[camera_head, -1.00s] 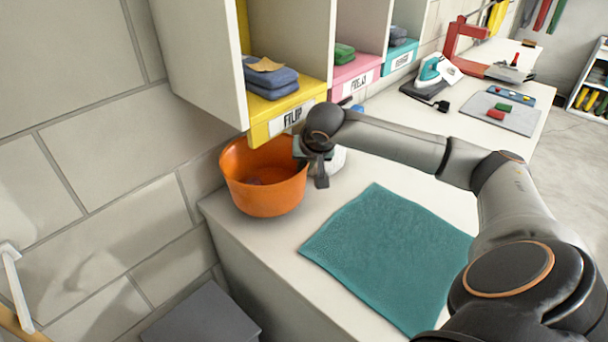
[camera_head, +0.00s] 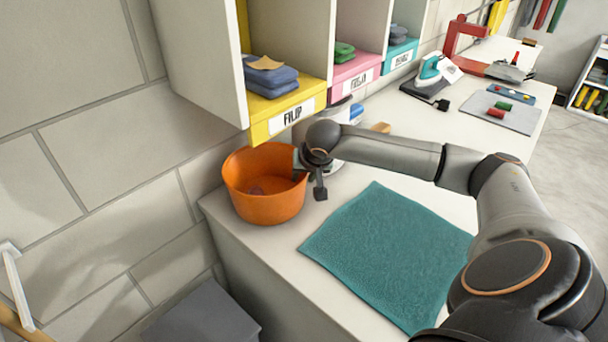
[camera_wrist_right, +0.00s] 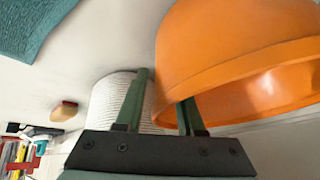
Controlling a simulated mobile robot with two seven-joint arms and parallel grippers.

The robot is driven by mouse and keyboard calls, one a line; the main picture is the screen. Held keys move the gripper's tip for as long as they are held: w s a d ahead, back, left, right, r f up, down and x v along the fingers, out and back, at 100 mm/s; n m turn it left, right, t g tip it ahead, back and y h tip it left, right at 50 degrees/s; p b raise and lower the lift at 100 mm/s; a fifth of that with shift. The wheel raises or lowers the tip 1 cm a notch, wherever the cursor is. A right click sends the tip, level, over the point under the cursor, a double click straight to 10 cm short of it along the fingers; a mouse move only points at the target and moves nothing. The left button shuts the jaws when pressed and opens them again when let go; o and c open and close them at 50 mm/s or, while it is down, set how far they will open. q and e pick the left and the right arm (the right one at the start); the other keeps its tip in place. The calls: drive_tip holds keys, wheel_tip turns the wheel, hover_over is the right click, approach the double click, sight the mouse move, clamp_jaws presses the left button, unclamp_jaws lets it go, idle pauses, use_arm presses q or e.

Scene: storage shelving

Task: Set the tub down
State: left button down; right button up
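The orange tub (camera_head: 262,203) stands upright on the white counter at the back left corner, below the yellow shelf bin. It also shows large in the right wrist view (camera_wrist_right: 235,45). My right gripper (camera_head: 310,175) is at the tub's right-hand rim. In the right wrist view its two green fingers (camera_wrist_right: 162,95) stand apart. One is outside the tub wall, and the other is partly hidden by the tub. A gap shows between the outer finger and the wall, so the gripper looks open. My left gripper is not in view.
A teal towel (camera_head: 390,255) lies on the counter in front. A white ribbed round thing (camera_wrist_right: 108,98) stands close behind the gripper. Labelled bins, the yellow one (camera_head: 288,119) nearest, sit above the tub. An iron (camera_head: 432,72) stands farther back.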

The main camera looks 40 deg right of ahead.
drive_tip(key=v, duration=1.2)
drive_tip(key=shift+p, duration=0.3)
